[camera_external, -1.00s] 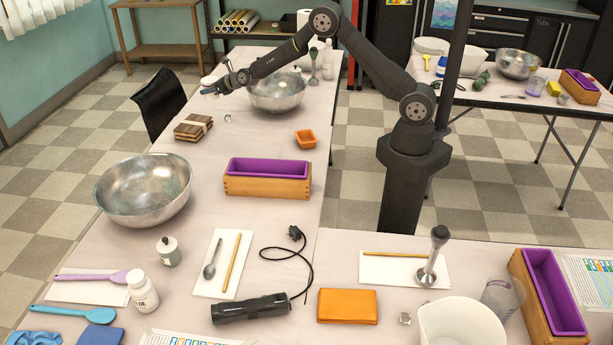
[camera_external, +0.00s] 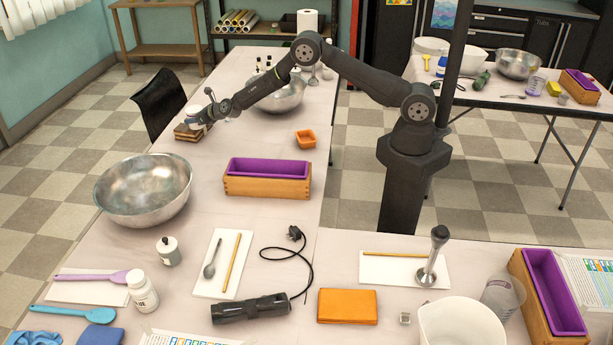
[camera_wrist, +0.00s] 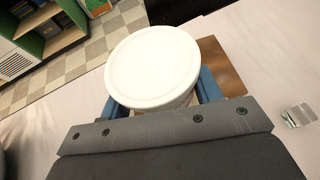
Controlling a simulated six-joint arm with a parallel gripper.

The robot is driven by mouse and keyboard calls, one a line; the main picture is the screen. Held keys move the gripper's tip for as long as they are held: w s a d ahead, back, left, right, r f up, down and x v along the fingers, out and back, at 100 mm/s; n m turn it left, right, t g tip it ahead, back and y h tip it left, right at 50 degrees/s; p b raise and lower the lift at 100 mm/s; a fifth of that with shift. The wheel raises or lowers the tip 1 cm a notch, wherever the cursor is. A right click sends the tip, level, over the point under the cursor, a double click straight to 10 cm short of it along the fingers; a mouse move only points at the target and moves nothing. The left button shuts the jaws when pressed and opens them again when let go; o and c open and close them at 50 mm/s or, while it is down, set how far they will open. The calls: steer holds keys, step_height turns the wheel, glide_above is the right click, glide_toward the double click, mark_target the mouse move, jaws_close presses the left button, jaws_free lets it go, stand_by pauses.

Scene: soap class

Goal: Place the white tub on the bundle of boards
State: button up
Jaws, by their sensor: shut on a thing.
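The bundle of boards (camera_external: 183,134) lies on the table left of the far steel bowl, mostly covered by my gripper in the external view. Its brown wood shows behind and to the right of the tub in the wrist view (camera_wrist: 218,62). My gripper (camera_external: 194,118) is over the bundle. Its blue fingers are shut on the white tub (camera_wrist: 152,66), one on each side, with the round lid facing the camera. The tub shows small in the external view (camera_external: 193,112). It is at or just above the boards; I cannot tell whether it touches them.
A steel bowl (camera_external: 276,95) stands right of the boards, beneath my arm. A large steel bowl (camera_external: 144,189) and a purple-lined wooden mould (camera_external: 267,187) stand nearer the camera.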

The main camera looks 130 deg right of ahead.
steer(key=o, duration=1.1)
steer(key=shift+f, duration=0.1)
steer(key=shift+a+r, duration=0.1)
steer(key=shift+r, duration=0.15)
steer(key=v, duration=1.1)
steer(key=shift+s+a, duration=0.3)
steer(key=x, duration=1.2)
steer(key=shift+w, duration=0.1)
steer(key=shift+r, duration=0.1)
